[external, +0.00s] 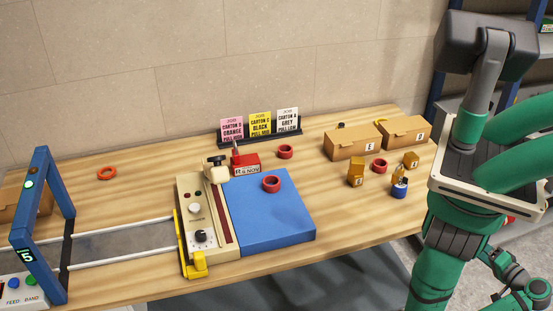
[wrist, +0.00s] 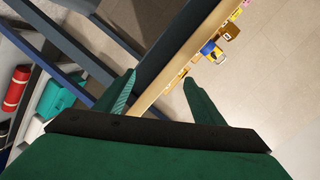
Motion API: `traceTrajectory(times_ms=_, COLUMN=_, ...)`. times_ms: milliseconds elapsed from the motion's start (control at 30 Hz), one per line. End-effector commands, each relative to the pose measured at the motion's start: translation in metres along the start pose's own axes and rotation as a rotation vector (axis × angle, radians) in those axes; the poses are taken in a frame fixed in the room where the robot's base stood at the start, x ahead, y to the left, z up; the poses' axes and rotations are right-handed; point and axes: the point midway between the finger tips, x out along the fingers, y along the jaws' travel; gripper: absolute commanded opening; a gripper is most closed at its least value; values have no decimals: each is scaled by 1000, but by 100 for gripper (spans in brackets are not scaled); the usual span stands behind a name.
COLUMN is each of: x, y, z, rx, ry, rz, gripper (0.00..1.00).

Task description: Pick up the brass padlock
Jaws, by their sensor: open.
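My gripper (wrist: 159,80) is open and empty in the wrist view, its two green fingers spread apart. The table edge shows beyond and between them. No padlock is clearly recognisable. Small brass-coloured pieces stand at the table's right end: a block (external: 355,173), another block (external: 411,160) and a yellowish piece against a blue round item (external: 399,190). Which one is the padlock I cannot tell. In the wrist view a blue-and-yellow item (wrist: 211,48) and a brown block (wrist: 231,33) show small, beyond the right finger and well apart from it.
Two cardboard boxes (external: 351,143) (external: 404,132) stand behind the small pieces. A red ring (external: 379,166) lies among them. The press with its blue pad (external: 266,220) is left of them. Blue shelving posts (wrist: 55,45) and a red cylinder (wrist: 16,88) show left in the wrist view.

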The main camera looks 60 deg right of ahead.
Motion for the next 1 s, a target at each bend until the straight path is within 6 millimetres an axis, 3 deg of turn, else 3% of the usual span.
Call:
traceTrajectory(times_ms=133, x=-11, y=-19, z=-15, rx=-97, ry=5, rz=-45, gripper=62)
traceTrajectory(times_ms=267, x=1, y=-40, z=-26, rx=-224, ry=-33, rz=-73, gripper=62)
traceTrajectory(times_ms=500, x=65, y=-89, z=-37, rx=-534, ry=-164, rz=-108, gripper=62)
traceTrajectory(times_ms=733, x=137, y=-153, z=-31, rx=-898, ry=-289, rz=-151, gripper=62)
traceTrajectory(times_ms=833, x=158, y=-176, z=-26, rx=-1024, ry=-319, rz=-170, gripper=62)
traceTrajectory(times_ms=1000, x=174, y=-191, z=-19, rx=-1110, ry=-338, rz=-183, gripper=62)
